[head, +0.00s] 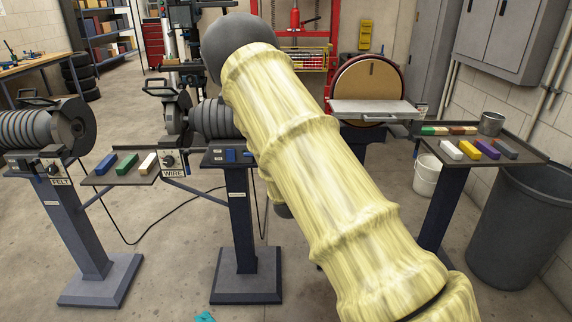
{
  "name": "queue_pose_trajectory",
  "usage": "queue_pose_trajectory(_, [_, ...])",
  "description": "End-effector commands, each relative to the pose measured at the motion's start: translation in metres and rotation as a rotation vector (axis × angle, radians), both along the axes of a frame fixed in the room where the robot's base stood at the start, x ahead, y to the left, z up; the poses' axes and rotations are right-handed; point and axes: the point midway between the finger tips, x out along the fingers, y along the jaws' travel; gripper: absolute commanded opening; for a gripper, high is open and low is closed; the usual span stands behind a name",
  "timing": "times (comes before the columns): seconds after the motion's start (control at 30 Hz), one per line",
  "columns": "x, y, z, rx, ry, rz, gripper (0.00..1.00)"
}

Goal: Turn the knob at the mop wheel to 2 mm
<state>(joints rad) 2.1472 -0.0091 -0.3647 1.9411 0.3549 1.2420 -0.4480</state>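No label for a mop wheel and no 2 mm scale can be read. My arm, in a pale yellow sleeve, crosses the middle and hides part of the machine behind it. A control box labelled WIRE (173,162) carries a round dark knob (169,160). A control box labelled FELT (58,170) carries another knob (52,170) at the left. Their settings are too small to read. A dark panel with blue parts (230,156) sits on the middle pedestal, its right side behind my arm.
Colored bars lie on a left tray (110,180) and a right tray (520,157). A disc sander (370,90) stands behind. A white bucket (427,175) and a grey bin (525,230) stand at right. Pedestals (240,230) and a cable (160,232) limit the floor room.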

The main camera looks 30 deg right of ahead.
Motion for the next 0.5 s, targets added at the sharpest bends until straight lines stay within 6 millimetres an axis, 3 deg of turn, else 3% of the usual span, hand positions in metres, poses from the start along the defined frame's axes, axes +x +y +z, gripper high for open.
queue_pose_trajectory(0.5, [-0.0009,0.0000,-0.0016,-0.035,0.025,-0.001,0.09])
